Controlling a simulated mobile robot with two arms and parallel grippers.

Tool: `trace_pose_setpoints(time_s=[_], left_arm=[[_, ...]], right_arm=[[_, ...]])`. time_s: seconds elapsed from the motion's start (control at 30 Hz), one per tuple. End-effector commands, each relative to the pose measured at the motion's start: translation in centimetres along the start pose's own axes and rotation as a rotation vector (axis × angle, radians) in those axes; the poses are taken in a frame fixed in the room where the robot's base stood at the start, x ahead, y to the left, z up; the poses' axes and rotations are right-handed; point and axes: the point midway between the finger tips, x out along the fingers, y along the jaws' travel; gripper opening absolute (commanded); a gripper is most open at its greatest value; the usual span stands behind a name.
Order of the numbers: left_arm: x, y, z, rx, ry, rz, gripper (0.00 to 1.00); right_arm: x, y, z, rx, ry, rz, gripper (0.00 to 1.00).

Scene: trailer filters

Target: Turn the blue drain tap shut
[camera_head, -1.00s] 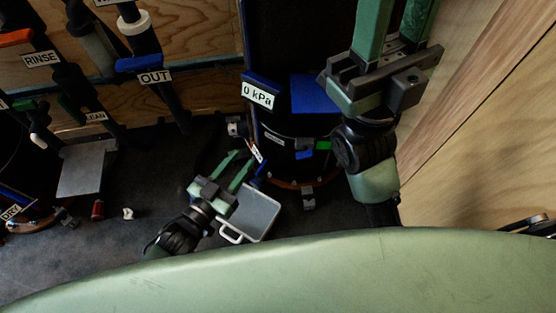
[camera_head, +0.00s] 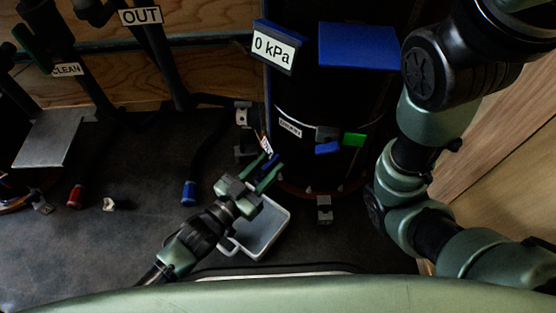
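The small blue drain tap (camera_head: 271,161) shows low on the left side of the black filter housing (camera_head: 320,105), below a white tag whose text I cannot read. My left gripper (camera_head: 273,160) is open, with its green fingers reaching up to the tap. The blue piece shows between the fingertips; I cannot tell if they touch it. The gripper partly hides the tap. A grey tray with a white rim (camera_head: 283,220) sits on the floor below the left gripper. My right arm crosses the right side, and its gripper is out of view.
The housing carries a "0 kPa" sign (camera_head: 274,46), a blue latch (camera_head: 327,148) and a green one (camera_head: 354,139). A blue-ended hose (camera_head: 189,193) and a red-ended piece (camera_head: 75,196) lie left. A wooden wall (camera_head: 510,150) bounds the right.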

Motion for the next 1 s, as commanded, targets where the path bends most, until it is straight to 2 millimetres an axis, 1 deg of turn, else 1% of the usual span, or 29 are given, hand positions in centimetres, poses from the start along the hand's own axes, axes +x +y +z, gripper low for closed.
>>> trace_pose_setpoints(time_s=[0.03, 0.1, 0.23, 0.37, 0.6, 0.67, 0.7, 0.73, 1.0], left_arm=[[0.9, 0.0, 0.4, 0.002, 0.004, 0.001, 0.33], [2.0, 0.1, 0.4, 0.001, 0.004, 0.001, 0.33], [3.4, 0.0, 0.3, 0.0, 0.002, 0.001, 0.33], [3.9, 0.0, 0.1, -0.001, 0.0, 0.0, 0.33], [4.0, 0.0, 0.0, -0.001, -0.001, 0.0, 0.33], [4.0, 0.0, 0.0, -0.001, -0.001, 0.0, 0.16], [4.0, 0.0, 0.1, -0.001, -0.001, 0.0, 0.05], [4.0, 0.0, 0.1, -0.001, -0.001, 0.0, 0.0], [4.0, 0.0, 0.0, 0.001, -0.002, 0.008, 0.0]], right_arm=[[-1.1, -0.2, -0.3, 0.0, 0.0, 0.0, 0.36], [-1.6, -0.3, -0.6, 0.0, 0.0, 0.0, 0.36], [-2.3, -0.5, -0.8, 0.0, 0.0, 0.0, 0.36], [-2.5, -0.5, -0.8, 0.0, 0.0, 0.0, 0.36], [-2.4, -0.5, -0.8, 0.0, 0.0, 0.0, 0.36], [-2.4, -0.5, -0.8, 0.0, 0.0, -0.001, 0.36], [-2.4, -0.5, -0.8, 0.0, 0.0, -0.001, 0.36], [-2.4, -0.5, -0.8, 0.0, 0.0, -0.001, 0.36], [-2.3, -0.5, -0.8, 0.0, 0.0, -0.001, 0.36]])
